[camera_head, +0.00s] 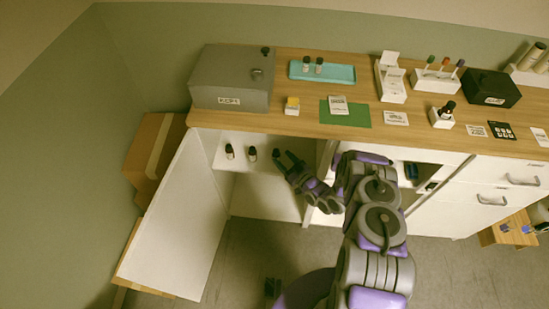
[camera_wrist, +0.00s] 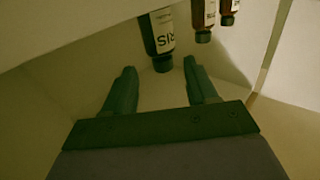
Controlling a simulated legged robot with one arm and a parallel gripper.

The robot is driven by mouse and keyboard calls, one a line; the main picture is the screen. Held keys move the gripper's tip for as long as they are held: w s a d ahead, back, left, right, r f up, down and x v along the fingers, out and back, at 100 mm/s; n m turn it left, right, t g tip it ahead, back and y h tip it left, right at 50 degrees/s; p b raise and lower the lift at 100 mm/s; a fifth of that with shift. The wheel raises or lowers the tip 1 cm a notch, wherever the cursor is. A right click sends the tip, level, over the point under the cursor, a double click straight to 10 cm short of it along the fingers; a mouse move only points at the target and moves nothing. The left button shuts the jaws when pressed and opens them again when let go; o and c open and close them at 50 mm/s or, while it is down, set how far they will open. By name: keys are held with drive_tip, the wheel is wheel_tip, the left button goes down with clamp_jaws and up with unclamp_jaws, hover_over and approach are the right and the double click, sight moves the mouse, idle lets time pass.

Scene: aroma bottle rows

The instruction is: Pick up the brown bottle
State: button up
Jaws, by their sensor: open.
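Three small dark bottles with dark caps and white labels stand in a row on a white cabinet shelf: a left bottle (camera_head: 229,152), a middle bottle (camera_head: 252,154) and a right one partly hidden by my gripper. The wrist view shows them inverted: the nearest bottle (camera_wrist: 157,30), dark with a lettered label, and two reddish-brown bottles (camera_wrist: 203,15) (camera_wrist: 228,10) beyond. My gripper (camera_head: 284,158) is open and empty, reaching toward the right end of the row. In the wrist view its fingers (camera_wrist: 158,73) point at the nearest bottle, whose cap shows just ahead of the gap. Contact cannot be told.
The cabinet door (camera_head: 180,220) stands open at the left. The wooden counter (camera_head: 290,125) above the shelf carries a grey box (camera_head: 232,78), a teal tray (camera_head: 335,74) with two bottles, a green mat (camera_head: 345,117) and a black box (camera_head: 493,88). A cardboard box (camera_head: 150,150) stands left.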

sight(279, 153)
drive_tip(key=shift+w+d, duration=0.15)
drive_tip(key=shift+w, duration=0.1)
drive_tip(key=w+a, duration=0.1)
drive_tip(key=w+a+b, duration=0.1)
drive_tip(key=a, duration=0.1)
drive_tip(key=w+a, duration=0.1)
drive_tip(key=a, duration=0.1)
drive_tip(key=shift+a+b, duration=0.15)
drive_tip(key=shift+b, duration=0.25)
drive_tip(key=shift+d+r, duration=0.1)
drive_tip(key=shift+d, duration=0.55)
drive_tip(key=shift+c, duration=0.5)
drive_tip(key=shift+d+r, duration=0.1)
drive_tip(key=shift+d, duration=0.4)
drive_tip(key=c, duration=0.3)
drive_tip(key=shift+c, duration=0.8)
drive_tip(key=shift+a, duration=0.8)
drive_tip(key=c, duration=0.4)
drive_tip(key=shift+f, duration=0.2)
clamp_jaws()
